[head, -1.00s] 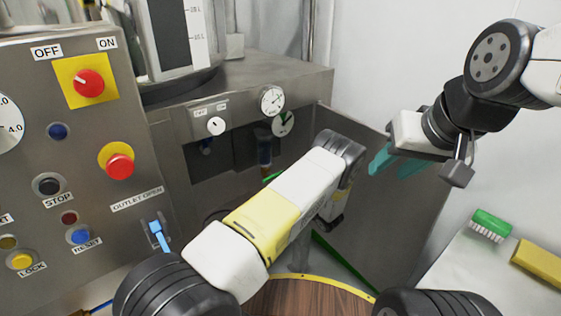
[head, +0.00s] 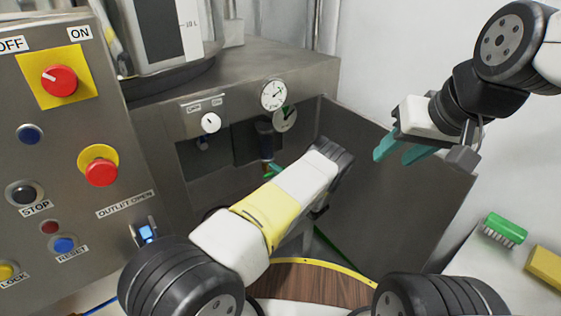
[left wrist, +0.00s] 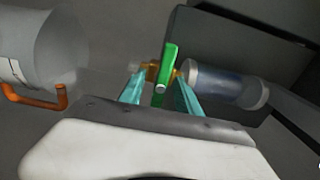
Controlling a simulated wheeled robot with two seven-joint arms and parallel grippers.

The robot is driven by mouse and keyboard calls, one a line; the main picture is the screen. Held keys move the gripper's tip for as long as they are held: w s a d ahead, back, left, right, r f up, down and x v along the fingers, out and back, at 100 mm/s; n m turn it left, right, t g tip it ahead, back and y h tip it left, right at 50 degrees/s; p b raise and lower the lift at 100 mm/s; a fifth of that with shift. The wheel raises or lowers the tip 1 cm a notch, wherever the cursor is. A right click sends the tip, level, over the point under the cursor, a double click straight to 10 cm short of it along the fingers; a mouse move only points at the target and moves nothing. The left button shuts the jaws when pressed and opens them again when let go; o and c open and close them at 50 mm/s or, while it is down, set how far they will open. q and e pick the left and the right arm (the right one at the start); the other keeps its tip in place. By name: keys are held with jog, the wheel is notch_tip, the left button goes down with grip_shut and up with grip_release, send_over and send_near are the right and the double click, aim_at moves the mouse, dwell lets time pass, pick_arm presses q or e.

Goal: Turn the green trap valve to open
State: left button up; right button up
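The green trap valve handle (left wrist: 166,72) stands upright in the left wrist view, on a brass fitting (left wrist: 180,70) joined to a clear cylinder (left wrist: 226,86). My left gripper (left wrist: 160,78) is open, its teal fingers on either side of the handle. Gaps show between handle and fingers; I cannot tell if either touches. In the head view a small green and teal patch (head: 272,171) shows below the dark recess; my left arm hides most of that gripper. My right gripper (head: 390,152) is open and empty, raised at the right.
A control panel (head: 75,140) with knobs and buttons stands at the left. Gauges (head: 273,95) sit on the steel cabinet front. In the left wrist view an orange bent handle (left wrist: 38,101) is at the left. A green brush (head: 505,228) and yellow block (head: 545,266) lie at the right.

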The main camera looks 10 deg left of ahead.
pick_arm(q)
grip_shut()
jog(key=shift+n, duration=0.3)
jog(key=n, duration=0.4)
jog(key=shift+a, duration=0.1)
jog(key=n, duration=0.4)
jog(key=shift+n, duration=0.4)
jog(key=n, duration=0.4)
jog(key=shift+f+n, duration=0.1)
jog(key=shift+n, duration=2.1)
